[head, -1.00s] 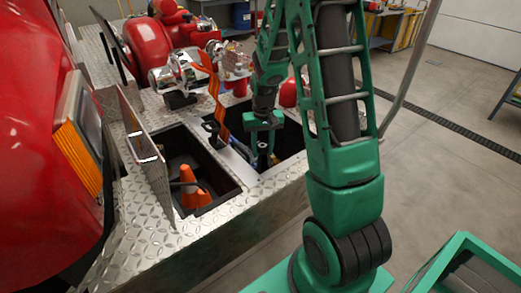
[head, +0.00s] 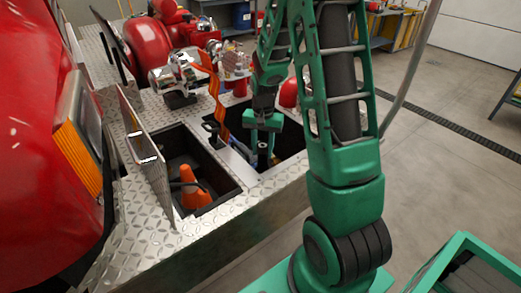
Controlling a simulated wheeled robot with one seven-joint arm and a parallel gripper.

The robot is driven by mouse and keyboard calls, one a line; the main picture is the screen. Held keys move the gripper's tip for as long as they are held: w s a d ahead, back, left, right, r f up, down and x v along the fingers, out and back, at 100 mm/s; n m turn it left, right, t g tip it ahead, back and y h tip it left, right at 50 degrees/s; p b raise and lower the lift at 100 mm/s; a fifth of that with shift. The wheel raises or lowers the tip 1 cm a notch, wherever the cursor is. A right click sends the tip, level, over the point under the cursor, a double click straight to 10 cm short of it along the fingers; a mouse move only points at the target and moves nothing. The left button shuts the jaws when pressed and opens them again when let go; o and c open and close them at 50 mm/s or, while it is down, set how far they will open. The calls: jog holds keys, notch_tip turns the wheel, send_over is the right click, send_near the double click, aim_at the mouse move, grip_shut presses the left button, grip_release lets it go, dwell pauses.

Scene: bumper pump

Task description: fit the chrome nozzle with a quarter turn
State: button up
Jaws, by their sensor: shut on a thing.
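My gripper (head: 263,139) is at the mouth of the right-hand open locker (head: 288,151), pointing down. It is shut on a dark upright cylindrical thing (head: 263,157), whose lower part is down in the locker. I cannot tell from this view whether this is the chrome nozzle or part of it. Chrome pump fittings (head: 178,76) stand on the bumper deck behind, to the left of my arm. The gripper is apart from them.
A raised tread-plate lid (head: 146,150) stands left of the left locker, which holds an orange cone (head: 193,186). An orange strap (head: 215,92) rises between the lockers and the fittings. A red elbow (head: 289,93) is close behind my arm.

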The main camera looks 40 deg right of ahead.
jog(key=m, duration=0.3)
jog(key=shift+m, duration=2.2)
jog(key=o, duration=1.6)
jog(key=shift+o, duration=0.2)
jog(key=shift+r, duration=0.1)
jog(key=shift+r, duration=3.4)
